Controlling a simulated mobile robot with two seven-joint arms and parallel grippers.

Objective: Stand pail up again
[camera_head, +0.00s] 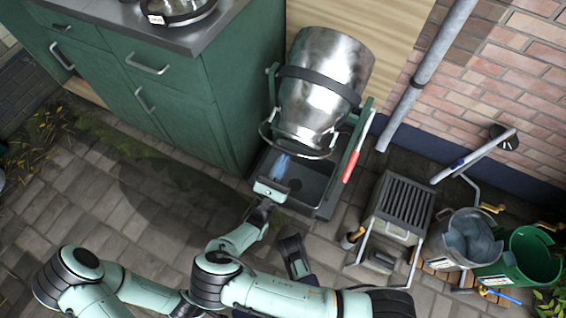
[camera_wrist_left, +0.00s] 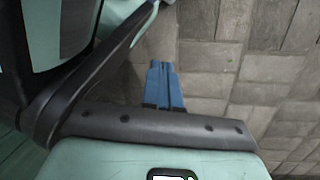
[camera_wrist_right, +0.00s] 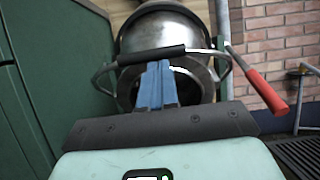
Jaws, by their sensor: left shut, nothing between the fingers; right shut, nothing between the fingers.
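The shiny metal pail (camera_head: 325,75), with a dark band around it, hangs tipped in a frame above a dark basin (camera_head: 316,180), its lower end toward me. In the right wrist view the pail (camera_wrist_right: 165,33) shows its rim and a bail with a black grip (camera_wrist_right: 150,56). My right gripper (camera_head: 281,163) is shut and empty just in front of the pail's lower end. Its blue fingers (camera_wrist_right: 157,66) overlap the black grip in view; I cannot tell whether they touch it. My left gripper (camera_wrist_left: 162,66) is shut and empty above the paving.
A red-handled lever (camera_head: 350,166) stands right of the pail. A green cabinet (camera_head: 225,90) is close on the left. A slatted metal stand (camera_head: 402,205), a grey bucket (camera_head: 468,240) and a green bucket (camera_head: 528,257) stand at right.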

